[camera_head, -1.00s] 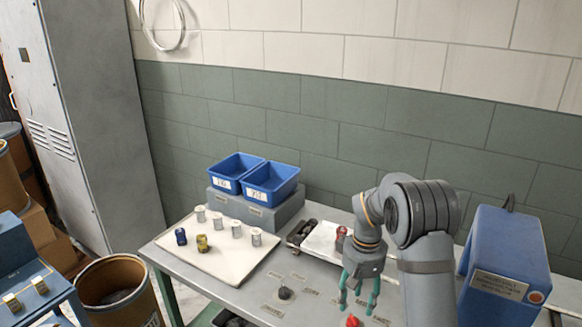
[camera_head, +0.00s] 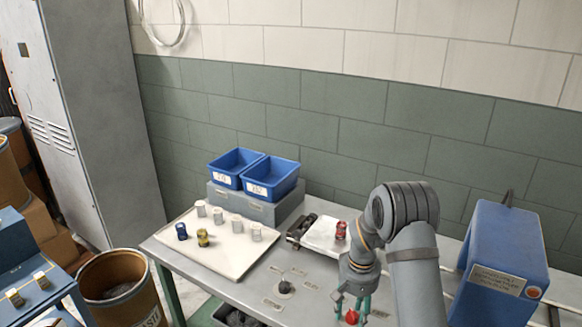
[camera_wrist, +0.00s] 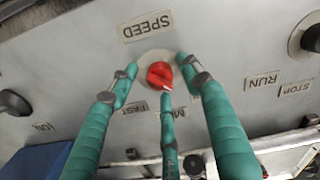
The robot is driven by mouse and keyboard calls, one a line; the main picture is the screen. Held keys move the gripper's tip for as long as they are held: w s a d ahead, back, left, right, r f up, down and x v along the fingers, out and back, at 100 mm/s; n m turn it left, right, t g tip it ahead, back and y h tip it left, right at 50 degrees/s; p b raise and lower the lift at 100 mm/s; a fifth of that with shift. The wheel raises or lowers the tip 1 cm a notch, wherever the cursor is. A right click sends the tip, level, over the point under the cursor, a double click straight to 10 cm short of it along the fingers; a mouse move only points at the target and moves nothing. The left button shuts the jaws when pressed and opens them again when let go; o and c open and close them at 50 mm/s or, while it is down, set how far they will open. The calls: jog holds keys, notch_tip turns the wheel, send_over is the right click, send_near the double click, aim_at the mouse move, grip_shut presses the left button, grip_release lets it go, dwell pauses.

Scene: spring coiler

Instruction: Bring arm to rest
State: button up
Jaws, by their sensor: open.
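My gripper (camera_head: 351,312) has teal fingers and points down at the front of the table's control area. In the wrist view my gripper (camera_wrist: 160,85) is open, with its fingers spread around a red knob (camera_wrist: 160,74). The knob sits by a label reading SPEED. I cannot tell whether any finger touches it. The red knob also shows between the fingers in the head view (camera_head: 352,317). My arm reaches in from the lower right, bent at the elbow.
A white board (camera_head: 222,250) holds several small spools. Two blue bins (camera_head: 270,190) stand on a grey block behind it. A blue machine box (camera_head: 505,262) stands right of my arm. A black knob (camera_head: 284,287) lies left of my gripper, and a red spool (camera_head: 341,230) sits behind it.

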jog(key=m+p, duration=0.1)
jog(key=m, duration=0.3)
jog(key=shift+r, duration=0.1)
jog(key=m+p, duration=0.2)
jog(key=m, duration=0.1)
jog(key=shift+r, duration=0.1)
jog(key=m+p, duration=0.3)
jog(key=m, duration=0.3)
jog(key=shift+w+m+p, duration=0.1)
jog(key=shift+m+p, duration=0.4)
jog(key=shift+m, duration=0.3)
jog(key=shift+r, duration=0.9)
jog(key=shift+d, duration=0.1)
